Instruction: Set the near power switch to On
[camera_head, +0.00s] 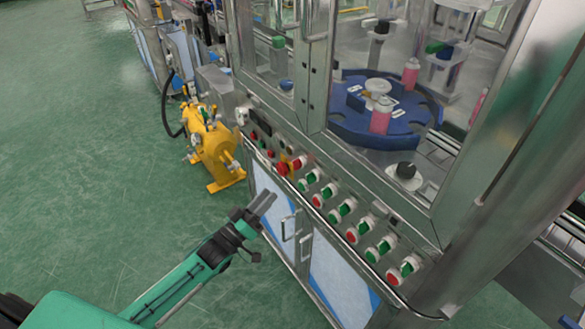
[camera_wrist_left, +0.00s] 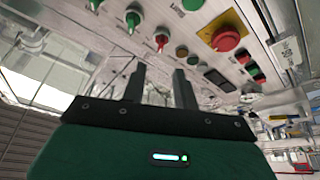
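The control panel (camera_head: 330,185) is a sloped metal strip on the machine, with several red and green knobs and buttons. A red emergency stop (camera_head: 282,169) on yellow is near its left part; it also shows in the left wrist view (camera_wrist_left: 226,38). A green selector knob (camera_wrist_left: 133,20) and a red knob (camera_wrist_left: 162,42) show in the left wrist view. I cannot tell which control is the near power switch; labels are too small. My left gripper (camera_head: 266,198) is below the panel, in front of the cabinet, its fingers apart and empty. My right gripper is not in view.
A yellow motor-like unit (camera_head: 214,148) stands on the green floor left of the machine. Cabinet doors with a metal handle (camera_head: 287,229) are close to my left gripper. A blue carousel (camera_head: 352,108) with pink cans stands behind the machine's frame. Floor at the left is free.

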